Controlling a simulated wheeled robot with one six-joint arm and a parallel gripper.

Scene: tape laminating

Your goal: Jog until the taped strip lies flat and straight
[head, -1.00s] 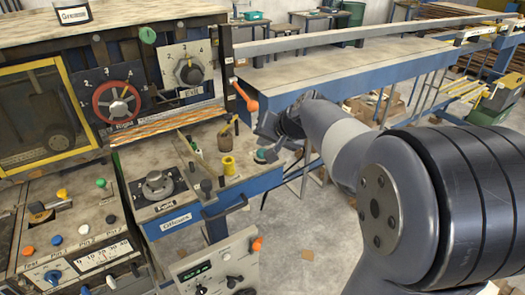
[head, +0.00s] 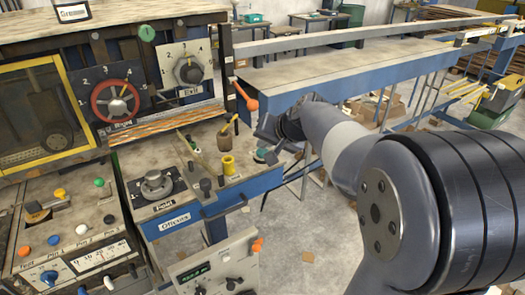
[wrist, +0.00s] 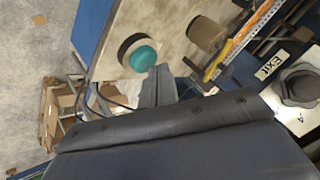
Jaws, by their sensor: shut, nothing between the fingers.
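A teal push button (head: 262,153) in a dark ring sits at the right end of the small bench panel. It also shows in the wrist view (wrist: 144,59), just beyond the fingertips. My gripper (wrist: 158,78) is shut and empty, with its tips close beside the button; I cannot tell whether they touch it. In the head view the gripper is a dark shape (head: 268,128) above the button. An orange and pale striped band (head: 165,130) runs along the machine front below the dials; I cannot tell whether it is the taped strip.
A red dial (head: 116,101) and a grey knob labelled Exit (head: 188,70) are on the machine front. A yellow spool (head: 228,165) and a brown pot (head: 224,138) stand on the bench left of the button. An orange-ended lever (head: 246,96) juts out nearby. A long blue table (head: 340,68) extends behind.

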